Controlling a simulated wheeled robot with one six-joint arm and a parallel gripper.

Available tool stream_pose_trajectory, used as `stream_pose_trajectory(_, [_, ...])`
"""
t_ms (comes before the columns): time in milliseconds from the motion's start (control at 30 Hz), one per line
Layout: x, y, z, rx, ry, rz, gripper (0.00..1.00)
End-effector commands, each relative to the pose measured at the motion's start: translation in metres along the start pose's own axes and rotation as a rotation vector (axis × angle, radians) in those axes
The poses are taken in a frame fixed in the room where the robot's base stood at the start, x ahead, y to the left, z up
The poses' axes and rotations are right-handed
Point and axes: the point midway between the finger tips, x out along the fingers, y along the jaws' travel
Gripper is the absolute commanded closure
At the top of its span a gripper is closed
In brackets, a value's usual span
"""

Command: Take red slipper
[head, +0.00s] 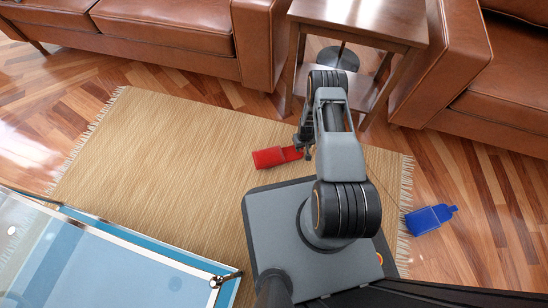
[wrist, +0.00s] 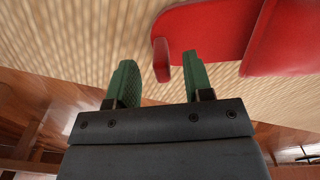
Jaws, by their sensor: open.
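The red slipper (head: 277,156) lies on the tan rug (head: 160,150), near the rug's back edge in the head view. In the wrist view the red slipper (wrist: 215,32) fills the upper right, large and close, and runs out of the frame. My gripper (wrist: 158,85) is open, with its two green fingers apart. The right finger's tip is close to the slipper's edge; I cannot tell if they touch. In the head view my gripper (head: 303,146) is at the slipper's right end, partly hidden by my arm.
A wooden side table (head: 358,22) stands behind my arm between brown leather sofas (head: 165,25). A glass-topped blue table (head: 90,262) is at the front left. The rug's left half is clear.

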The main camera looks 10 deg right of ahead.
Motion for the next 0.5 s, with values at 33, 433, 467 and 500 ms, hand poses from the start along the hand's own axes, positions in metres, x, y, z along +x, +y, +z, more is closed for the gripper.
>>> stream_pose_trajectory(33, [0.013,-0.001,0.001,0.0,-0.001,0.0,0.53])
stream_pose_trajectory(433, [0.034,-0.001,0.0,0.0,0.0,0.0,0.53])
stream_pose_trajectory(467, [0.034,-0.001,0.0,0.0,0.0,0.0,0.53])
stream_pose_trajectory(500, [0.034,-0.001,0.0,0.0,0.0,0.0,0.56])
